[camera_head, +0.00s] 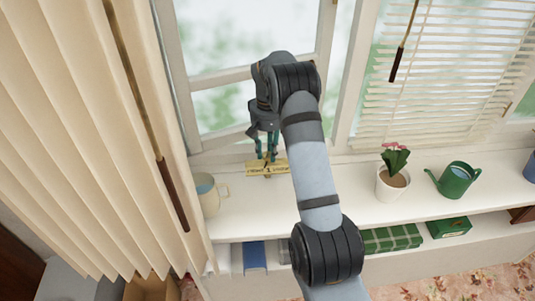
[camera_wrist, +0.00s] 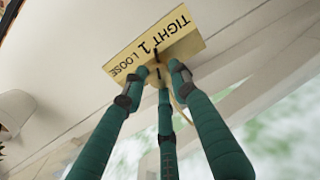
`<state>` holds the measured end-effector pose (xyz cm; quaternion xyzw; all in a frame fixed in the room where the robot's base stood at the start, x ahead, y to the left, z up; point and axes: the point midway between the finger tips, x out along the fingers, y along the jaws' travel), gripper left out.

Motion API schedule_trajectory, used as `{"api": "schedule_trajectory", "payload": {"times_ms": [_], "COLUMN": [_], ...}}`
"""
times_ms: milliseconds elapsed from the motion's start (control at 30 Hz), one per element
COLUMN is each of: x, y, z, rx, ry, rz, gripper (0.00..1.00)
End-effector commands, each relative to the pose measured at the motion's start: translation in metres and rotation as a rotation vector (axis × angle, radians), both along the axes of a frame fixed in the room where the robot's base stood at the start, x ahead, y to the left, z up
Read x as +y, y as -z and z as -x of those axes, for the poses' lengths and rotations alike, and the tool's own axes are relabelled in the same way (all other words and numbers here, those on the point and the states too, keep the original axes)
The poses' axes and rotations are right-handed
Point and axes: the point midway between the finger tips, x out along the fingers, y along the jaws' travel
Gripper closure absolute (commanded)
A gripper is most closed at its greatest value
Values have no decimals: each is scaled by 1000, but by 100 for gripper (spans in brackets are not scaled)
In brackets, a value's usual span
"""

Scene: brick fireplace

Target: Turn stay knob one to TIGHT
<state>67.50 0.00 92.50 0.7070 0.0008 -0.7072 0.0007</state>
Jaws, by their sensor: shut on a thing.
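A yellow plate (camera_head: 252,168) sits at the foot of the window, above the white sill. In the wrist view the plate (camera_wrist: 190,42) reads TIGHT, 1 and LOOSE, upside down. My gripper (camera_head: 268,154) reaches down to it from above. In the wrist view the green fingers of my gripper (camera_wrist: 155,82) close around the small stay knob just at the plate's edge. The fingertips hide most of the knob. A short black mark shows on the plate and another between the fingertips; I cannot tell exactly where the knob points.
A beige curtain (camera_head: 80,130) with a hanging wand (camera_head: 172,195) is at left, beside a cream pot (camera_head: 208,194). A potted plant (camera_head: 392,186) and a green watering can (camera_head: 456,180) stand on the sill (camera_head: 430,205) at right. Blinds (camera_head: 450,75) hang behind them.

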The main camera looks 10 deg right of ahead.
Motion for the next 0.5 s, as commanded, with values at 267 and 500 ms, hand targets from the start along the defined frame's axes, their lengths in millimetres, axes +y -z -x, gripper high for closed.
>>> {"api": "schedule_trajectory", "payload": {"times_ms": [267,500], "x": [0,0], "y": [2,1], "z": [0,0], "rx": [-1,-1], "ry": [253,430], "rz": [0,0], "gripper": [99,99]}}
